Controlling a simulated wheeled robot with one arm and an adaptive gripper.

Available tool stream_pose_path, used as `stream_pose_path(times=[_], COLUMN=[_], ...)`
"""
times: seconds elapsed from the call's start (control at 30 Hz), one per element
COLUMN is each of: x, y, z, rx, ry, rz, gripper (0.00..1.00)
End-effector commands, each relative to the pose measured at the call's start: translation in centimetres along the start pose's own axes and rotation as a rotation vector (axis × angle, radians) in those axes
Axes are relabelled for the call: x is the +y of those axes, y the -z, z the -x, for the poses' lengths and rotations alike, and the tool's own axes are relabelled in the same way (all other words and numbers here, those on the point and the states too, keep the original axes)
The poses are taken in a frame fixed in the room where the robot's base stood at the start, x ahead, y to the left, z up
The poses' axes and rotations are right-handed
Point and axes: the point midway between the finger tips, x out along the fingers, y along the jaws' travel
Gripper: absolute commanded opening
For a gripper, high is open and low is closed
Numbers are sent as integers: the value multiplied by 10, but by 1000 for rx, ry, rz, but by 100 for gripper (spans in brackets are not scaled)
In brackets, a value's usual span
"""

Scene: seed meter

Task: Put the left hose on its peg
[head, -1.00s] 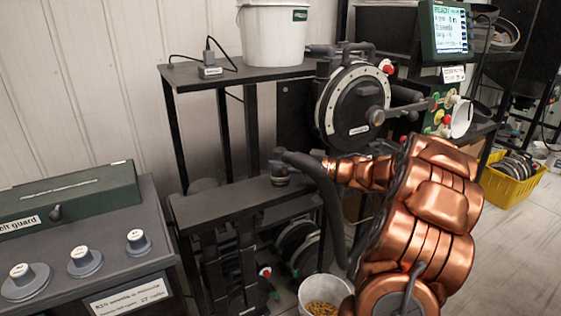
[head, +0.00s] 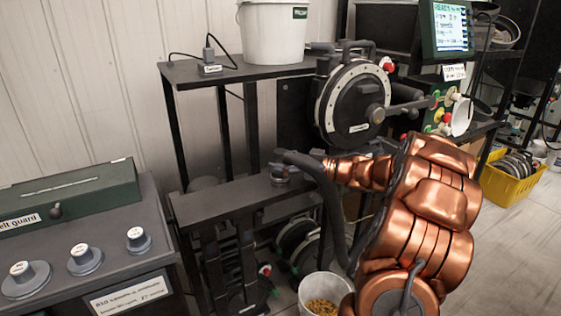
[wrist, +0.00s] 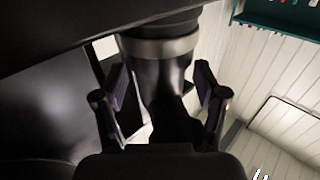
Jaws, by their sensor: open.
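A thick black hose (head: 322,186) arches from the low dark shelf down to the right, beside my copper arm. A short dark cuff with a pale band (head: 280,170) stands at its upper left end on the shelf. In the wrist view, a black tube with a grey collar (wrist: 162,48) stands between the two fingers of my gripper (wrist: 160,88). Gaps show on both sides, so the fingers are open around it and not clamped. In the head view the fingers are too small and dark to make out. I cannot tell which fitting is the peg.
A round seed meter (head: 347,102) stands just behind and above my wrist. A white bucket (head: 272,32) sits on the upper shelf. A bucket of yellow seed (head: 322,304) is below the hose. A grey bench (head: 110,240) with knobs is at left.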

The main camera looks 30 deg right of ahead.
Motion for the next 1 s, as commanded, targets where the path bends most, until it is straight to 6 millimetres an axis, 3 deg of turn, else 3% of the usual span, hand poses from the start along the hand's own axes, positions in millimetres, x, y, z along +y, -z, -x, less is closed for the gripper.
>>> stream_pose_path(times=[0.23, 0.8, 1.0], x=[1, 1, 0], y=[0, 0, 0], z=[17, 98, 115], rx=[0, -1, 1], ry=[-4, -5, -1], rz=[0, 1, 0], gripper=[72, 72, 72])
